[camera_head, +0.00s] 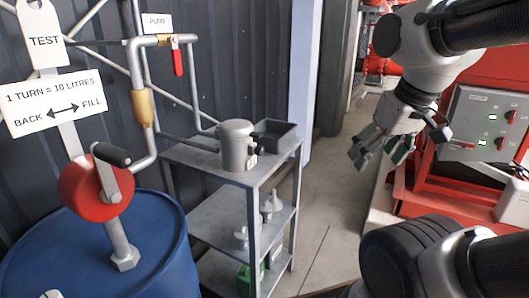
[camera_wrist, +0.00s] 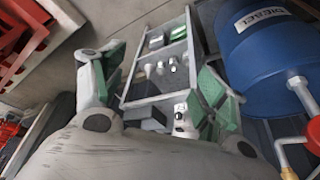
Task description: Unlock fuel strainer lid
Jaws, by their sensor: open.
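The fuel strainer (camera_head: 236,146) is a grey cylinder with a flat lid (camera_head: 236,127), upright on the top of a grey metal shelf unit (camera_head: 205,165). A black part sticks out from its right side. My gripper (camera_head: 378,152) hangs in the air to the right of the shelf unit, pointing down, open and empty, well apart from the strainer. In the wrist view, my gripper (camera_wrist: 160,70) shows its two green-padded fingers spread wide, with the shelf unit between them. A pale part with black marks, perhaps the strainer, shows beside the right finger, partly hidden.
A dark open tray (camera_head: 275,137) sits behind the strainer. Pipes with a red lever (camera_head: 178,62) run above. A red machine with a control panel (camera_head: 485,125) is at the right. Floor between is clear.

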